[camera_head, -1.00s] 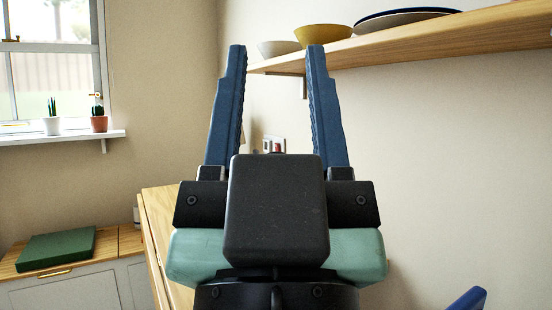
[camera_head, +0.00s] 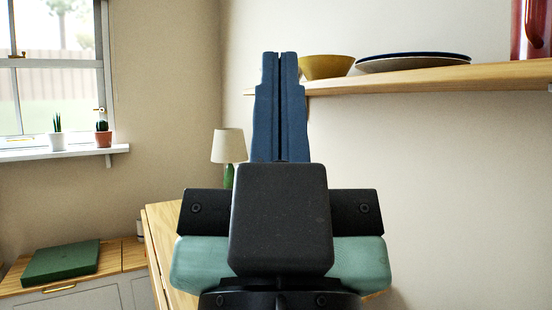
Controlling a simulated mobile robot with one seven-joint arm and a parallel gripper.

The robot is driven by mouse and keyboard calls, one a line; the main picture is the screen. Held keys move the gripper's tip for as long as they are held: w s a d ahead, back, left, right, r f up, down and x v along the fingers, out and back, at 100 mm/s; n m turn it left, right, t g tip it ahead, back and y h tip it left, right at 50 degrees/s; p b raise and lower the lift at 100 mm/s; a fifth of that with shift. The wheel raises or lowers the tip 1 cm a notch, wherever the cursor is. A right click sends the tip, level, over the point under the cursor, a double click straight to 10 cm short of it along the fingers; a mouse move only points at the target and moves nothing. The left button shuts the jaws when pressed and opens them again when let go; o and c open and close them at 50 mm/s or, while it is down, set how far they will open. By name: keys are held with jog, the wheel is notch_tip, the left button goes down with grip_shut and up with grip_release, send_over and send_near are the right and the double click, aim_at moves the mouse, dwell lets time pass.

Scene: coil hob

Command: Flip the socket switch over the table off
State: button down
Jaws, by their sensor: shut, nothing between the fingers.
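My gripper (camera_head: 280,56) fills the middle of the head view, its two blue fingers pressed together and pointing up and away, with nothing between them. The socket switch is hidden behind my gripper. The table (camera_head: 164,240) shows as a strip of wood to the left of and below my gripper.
A lamp (camera_head: 229,146) with a cream shade and green base stands left of my fingers. A wooden shelf (camera_head: 420,82) on the right wall holds a yellow bowl (camera_head: 325,67), plates (camera_head: 413,63) and a red vessel (camera_head: 531,30). A green box (camera_head: 62,262) lies on a low cabinet at left.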

notch_tip(320, 180, up, 35)
jog(key=p, duration=3.2)
jog(key=shift+p, duration=0.4)
jog(key=shift+w, duration=0.1)
